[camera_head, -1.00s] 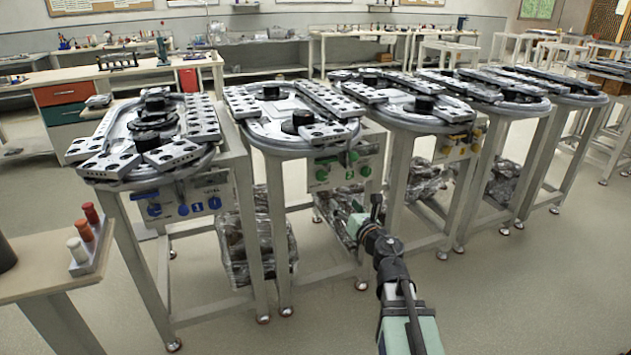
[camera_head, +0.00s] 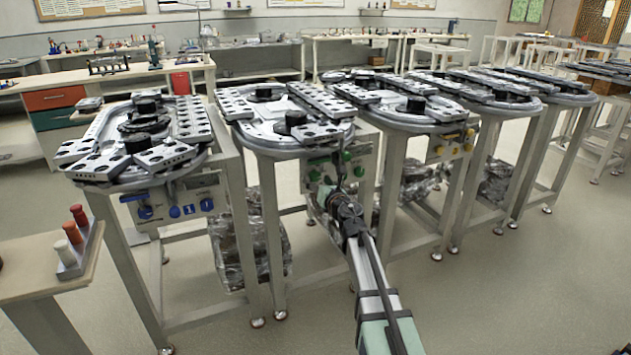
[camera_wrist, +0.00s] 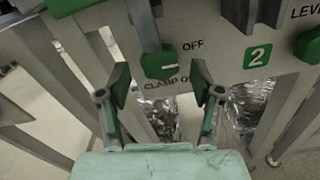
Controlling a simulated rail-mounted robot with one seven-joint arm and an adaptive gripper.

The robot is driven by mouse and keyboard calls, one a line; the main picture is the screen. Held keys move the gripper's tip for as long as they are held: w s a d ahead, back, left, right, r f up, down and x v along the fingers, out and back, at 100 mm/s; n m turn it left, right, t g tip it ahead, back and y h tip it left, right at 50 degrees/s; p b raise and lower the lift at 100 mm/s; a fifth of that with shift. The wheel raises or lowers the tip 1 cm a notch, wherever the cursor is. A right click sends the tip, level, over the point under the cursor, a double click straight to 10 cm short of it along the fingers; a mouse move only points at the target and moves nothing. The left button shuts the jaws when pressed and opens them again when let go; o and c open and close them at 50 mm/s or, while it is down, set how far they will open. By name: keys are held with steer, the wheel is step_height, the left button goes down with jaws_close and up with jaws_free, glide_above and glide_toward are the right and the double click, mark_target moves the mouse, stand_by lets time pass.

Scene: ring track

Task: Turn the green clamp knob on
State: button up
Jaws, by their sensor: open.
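The green clamp knob (camera_wrist: 160,66) is on a grey panel in the wrist view, with a pale mark at its right side. "OFF" is printed to its upper right, and "CLAMP" with a partly hidden word below it. My gripper (camera_wrist: 161,74) is open, one finger to the left of the knob and one to the right, seemingly not touching it. In the head view my gripper (camera_head: 338,188) is in front of the green-knobbed panel (camera_head: 312,172) of the second station; I cannot tell which knob there is the clamp knob.
In the head view, a station with blue knobs (camera_head: 175,211) is left and one with yellow knobs (camera_head: 452,146) right. The floor in front is clear.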

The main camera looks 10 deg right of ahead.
steer(key=shift+x, duration=1.1)
steer(key=c, duration=1.2)
steer(key=shift+o, duration=0.2)
